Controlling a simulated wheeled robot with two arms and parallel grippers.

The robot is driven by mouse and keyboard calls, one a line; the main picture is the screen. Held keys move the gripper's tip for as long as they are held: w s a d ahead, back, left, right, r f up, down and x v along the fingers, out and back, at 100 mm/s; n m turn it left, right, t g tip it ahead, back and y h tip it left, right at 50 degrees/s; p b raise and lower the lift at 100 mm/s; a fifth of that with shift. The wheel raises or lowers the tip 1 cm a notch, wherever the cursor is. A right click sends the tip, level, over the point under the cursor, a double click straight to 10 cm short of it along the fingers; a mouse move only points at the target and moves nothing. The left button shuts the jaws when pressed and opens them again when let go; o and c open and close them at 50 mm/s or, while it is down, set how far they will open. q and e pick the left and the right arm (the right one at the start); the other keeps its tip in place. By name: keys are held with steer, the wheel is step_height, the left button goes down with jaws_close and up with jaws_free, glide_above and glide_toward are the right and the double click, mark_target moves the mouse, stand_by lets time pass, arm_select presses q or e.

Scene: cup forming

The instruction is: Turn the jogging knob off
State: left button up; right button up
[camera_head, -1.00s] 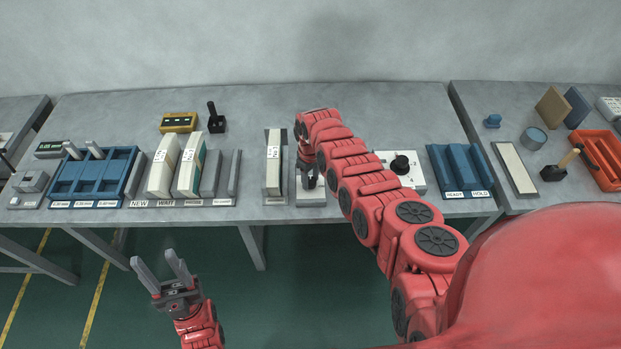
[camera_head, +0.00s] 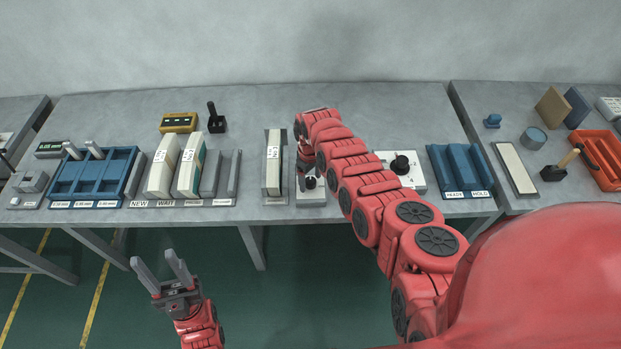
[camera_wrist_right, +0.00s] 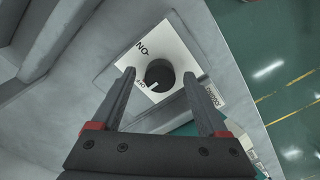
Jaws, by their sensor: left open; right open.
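The jogging knob (camera_wrist_right: 159,75) is round and black with a white pointer mark, on a white plate (camera_wrist_right: 165,50) lettered ON and OFF. Its pointer mark lies on the side of the OFF lettering. The knob also shows in the head view (camera_head: 310,182), on a small grey box at the table's front edge. My right gripper (camera_wrist_right: 159,76) is open, its fingers appearing on either side of the knob; contact cannot be told. In the head view my right arm partly covers that gripper. My left gripper (camera_head: 155,268) is open and empty, in front of the table.
A white block in a grey holder (camera_head: 273,165) stands just left of the knob box. A white box with a larger black knob (camera_head: 401,164) and a blue tray (camera_head: 460,168) lie to the right. Blue and grey racks fill the left side.

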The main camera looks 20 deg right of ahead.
steer(key=shift+w+r, duration=0.1)
steer(key=shift+r, duration=0.4)
step_height(320, 180, up, 11)
steer(key=b, duration=0.3)
step_height(320, 180, up, 5)
steer(key=p, duration=0.2)
glide_above(310, 180)
steer(key=shift+r, duration=0.15)
